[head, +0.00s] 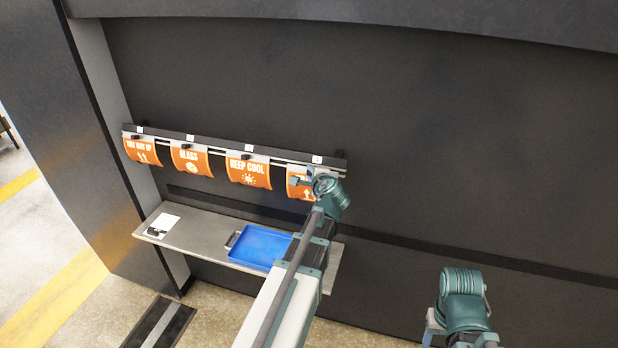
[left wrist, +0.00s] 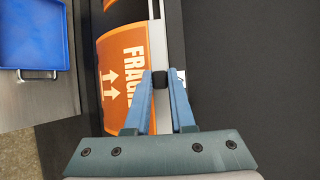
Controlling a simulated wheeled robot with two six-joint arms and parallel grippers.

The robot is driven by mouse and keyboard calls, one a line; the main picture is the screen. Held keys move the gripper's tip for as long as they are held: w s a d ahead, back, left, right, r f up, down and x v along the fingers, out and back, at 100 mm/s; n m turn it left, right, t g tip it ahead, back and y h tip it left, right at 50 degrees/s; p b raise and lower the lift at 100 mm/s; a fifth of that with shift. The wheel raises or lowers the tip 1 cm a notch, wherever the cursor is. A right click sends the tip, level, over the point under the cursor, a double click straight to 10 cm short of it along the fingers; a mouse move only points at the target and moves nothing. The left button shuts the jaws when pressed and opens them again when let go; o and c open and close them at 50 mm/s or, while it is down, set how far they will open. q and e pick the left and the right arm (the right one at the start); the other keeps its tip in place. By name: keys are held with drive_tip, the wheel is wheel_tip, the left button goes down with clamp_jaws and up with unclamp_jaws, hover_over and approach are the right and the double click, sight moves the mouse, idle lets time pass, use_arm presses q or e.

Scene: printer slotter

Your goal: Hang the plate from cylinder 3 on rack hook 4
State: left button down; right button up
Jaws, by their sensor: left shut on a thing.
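The plate, an orange sheet marked FRAGILE with arrows (left wrist: 118,88), hangs from a pale bar (left wrist: 158,45) at the right end of the rack (head: 231,148). It also shows in the head view (head: 296,188), partly covered by my left gripper (head: 313,181). In the left wrist view my left gripper (left wrist: 159,80) has its blue fingers shut on the plate's black knob. The hook behind the bar is hidden, so I cannot tell whether the plate is seated on it. Only the wrist of my right arm shows clearly, at lower right; its gripper (head: 432,326) is mostly hidden.
Three more orange plates hang to the left, marked THIS WAY UP (head: 143,151), GLASS (head: 191,159) and KEEP COOL (head: 248,171). Below, a grey shelf (head: 200,235) holds a blue tray (head: 262,246) and a white sheet (head: 162,224). The dark wall right of the rack is bare.

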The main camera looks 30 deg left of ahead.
use_arm(q)
drive_tip(key=shift+w+a+f, duration=0.15)
drive_tip(key=shift+w+f, duration=0.15)
drive_tip(key=shift+w, duration=0.35)
drive_tip(key=shift+w+a+f+b, duration=0.15)
drive_tip(key=shift+w+f+b, duration=0.2)
drive_tip(key=shift+w, duration=0.25)
drive_tip(key=shift+w+a+f+b, duration=0.2)
drive_tip(key=shift+w+b, duration=0.15)
drive_tip(key=shift+w, duration=0.25)
idle(0.7)
drive_tip(key=c, duration=0.7)
unclamp_jaws()
drive_tip(key=shift+s+d, duration=0.1)
drive_tip(key=shift+d, duration=0.05)
drive_tip(key=p+v, duration=0.5)
drive_tip(key=v, duration=0.8)
drive_tip(key=shift+s+d, duration=0.2)
drive_tip(key=shift+s, duration=0.05)
